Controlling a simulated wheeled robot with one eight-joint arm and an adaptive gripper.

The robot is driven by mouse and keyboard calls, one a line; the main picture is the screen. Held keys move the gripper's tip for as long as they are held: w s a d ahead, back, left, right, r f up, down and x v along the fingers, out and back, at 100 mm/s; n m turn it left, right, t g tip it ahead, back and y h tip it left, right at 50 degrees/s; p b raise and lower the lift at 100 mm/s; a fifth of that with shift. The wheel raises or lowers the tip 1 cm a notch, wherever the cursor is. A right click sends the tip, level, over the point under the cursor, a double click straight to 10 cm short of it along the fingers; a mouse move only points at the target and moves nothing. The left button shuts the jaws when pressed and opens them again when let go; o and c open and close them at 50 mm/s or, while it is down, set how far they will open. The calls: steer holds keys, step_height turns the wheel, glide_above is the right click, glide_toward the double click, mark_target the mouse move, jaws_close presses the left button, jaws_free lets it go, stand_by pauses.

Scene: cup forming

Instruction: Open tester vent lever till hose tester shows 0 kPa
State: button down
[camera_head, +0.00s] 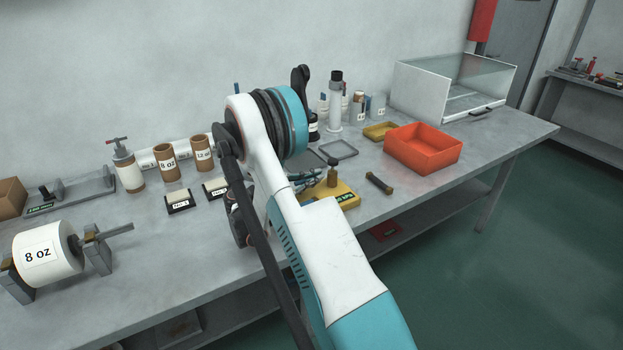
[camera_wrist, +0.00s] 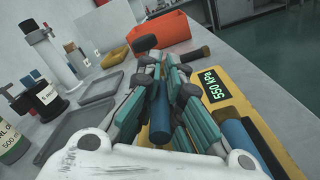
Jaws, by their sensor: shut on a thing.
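The yellow hose tester (camera_head: 350,203) lies on the bench beyond my arm. In the wrist view the tester (camera_wrist: 232,104) has a green display (camera_wrist: 208,85) reading 550 kPa. My gripper (camera_wrist: 162,82) is over the tester's left side, its teal-padded fingers shut on a blue cylindrical piece (camera_wrist: 160,118). I cannot tell for sure whether this piece is the vent lever, as the fingers hide its far end. Another blue cylinder (camera_wrist: 238,148) lies along the tester, to the right of the fingers. A brown upright part (camera_head: 332,176) stands at the tester in the head view.
A short dark hose piece with brass ends (camera_head: 379,183) lies right of the tester. A red-orange bin (camera_head: 424,160) and small yellow tray (camera_head: 380,131) stand beyond. Grey trays (camera_wrist: 100,85) and bottles (camera_wrist: 48,98) are to the left. The front bench edge is close.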

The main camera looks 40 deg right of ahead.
steer(key=c, duration=1.7)
jaws_free()
steer(key=shift+o, duration=0.2)
steer(key=shift+a, duration=0.15)
steer(key=v, duration=1.1)
steer(key=shift+a, duration=0.35)
steer(key=shift+w, duration=0.1)
